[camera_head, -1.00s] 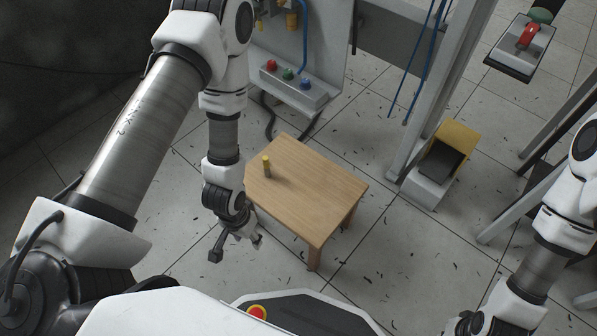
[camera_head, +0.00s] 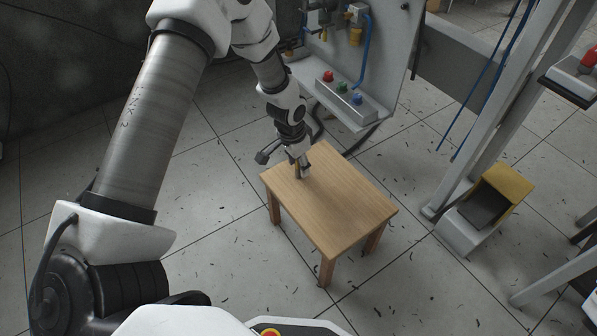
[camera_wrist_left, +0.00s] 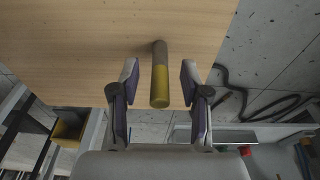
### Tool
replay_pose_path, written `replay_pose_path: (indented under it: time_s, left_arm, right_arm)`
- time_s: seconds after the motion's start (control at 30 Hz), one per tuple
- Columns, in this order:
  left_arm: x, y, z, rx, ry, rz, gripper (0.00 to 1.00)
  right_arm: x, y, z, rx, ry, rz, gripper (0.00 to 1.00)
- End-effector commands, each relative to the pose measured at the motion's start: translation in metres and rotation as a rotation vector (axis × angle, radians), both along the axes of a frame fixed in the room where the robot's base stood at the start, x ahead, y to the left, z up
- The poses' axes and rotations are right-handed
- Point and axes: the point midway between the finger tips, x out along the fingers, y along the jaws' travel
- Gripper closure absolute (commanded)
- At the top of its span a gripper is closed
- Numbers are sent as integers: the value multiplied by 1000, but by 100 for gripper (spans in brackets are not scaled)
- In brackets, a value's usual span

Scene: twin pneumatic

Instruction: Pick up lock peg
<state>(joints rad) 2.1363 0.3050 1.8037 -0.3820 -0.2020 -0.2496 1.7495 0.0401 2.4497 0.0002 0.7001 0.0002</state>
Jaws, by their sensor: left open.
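The lock peg (camera_wrist_left: 160,75) is a small upright cylinder, yellow at its near end and dark further down, standing on the small wooden table (camera_head: 335,210). In the head view, the peg (camera_head: 297,172) shows only in part, behind my left gripper (camera_head: 302,172). In the left wrist view, my left gripper (camera_wrist_left: 157,90) is open, with one finger on each side of the peg. A gap shows between the peg and each finger. My right gripper is not in view.
A panel base with red, green and blue buttons (camera_head: 343,87) stands behind the table. A grey and yellow pedal-like box (camera_head: 485,205) sits on the floor to the right. The table's right part is bare.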

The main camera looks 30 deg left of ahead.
Motion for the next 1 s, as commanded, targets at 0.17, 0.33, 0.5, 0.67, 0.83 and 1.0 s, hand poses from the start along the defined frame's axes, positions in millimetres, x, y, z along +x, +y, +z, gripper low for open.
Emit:
replay_pose_path:
  time_s: [0.17,0.33,0.5,0.67,0.83,1.0]
  left_arm:
    - [0,0,2,0,0,0,75]
    - [0,0,2,0,0,1,100]
    - [0,0,2,0,0,1,100]
    - [0,0,5,-1,0,1,100]
    - [0,0,24,0,-1,1,100]
    - [-9,5,42,1,5,2,100]
  right_arm:
    - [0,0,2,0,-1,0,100]
    - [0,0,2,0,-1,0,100]
    - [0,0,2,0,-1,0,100]
    - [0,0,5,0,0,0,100]
    - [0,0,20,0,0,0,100]
    - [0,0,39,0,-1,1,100]
